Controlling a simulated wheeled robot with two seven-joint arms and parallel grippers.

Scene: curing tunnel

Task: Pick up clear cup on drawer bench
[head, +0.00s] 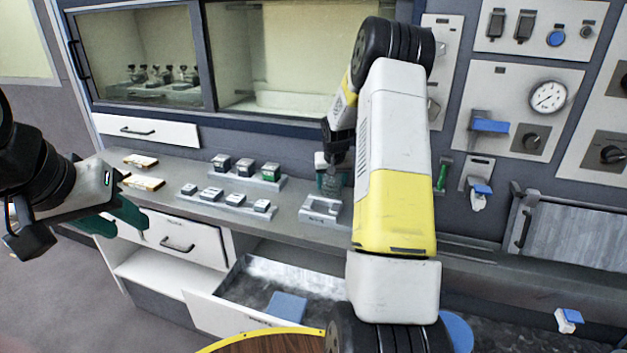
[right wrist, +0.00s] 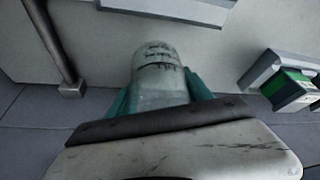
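The clear cup (right wrist: 160,78) stands out in the right wrist view between the two teal fingers of my right gripper (right wrist: 160,98); they appear to touch it on both sides. In the head view the cup (head: 333,181) shows beside the white arm, over the grey bench (head: 290,200), near a pale holder (head: 321,209). My right arm partly hides that spot, and I cannot tell whether the cup is clear of its support. My left gripper (head: 118,222) is open and empty at the left, in front of the bench and drawers.
Two racks of small blocks (head: 245,172) (head: 226,202) stand on the bench left of the cup. An open drawer (head: 215,315) with a blue item (head: 287,306) juts out below. A panel with a gauge (head: 548,97) is at right. A round wooden top (head: 275,344) is in front.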

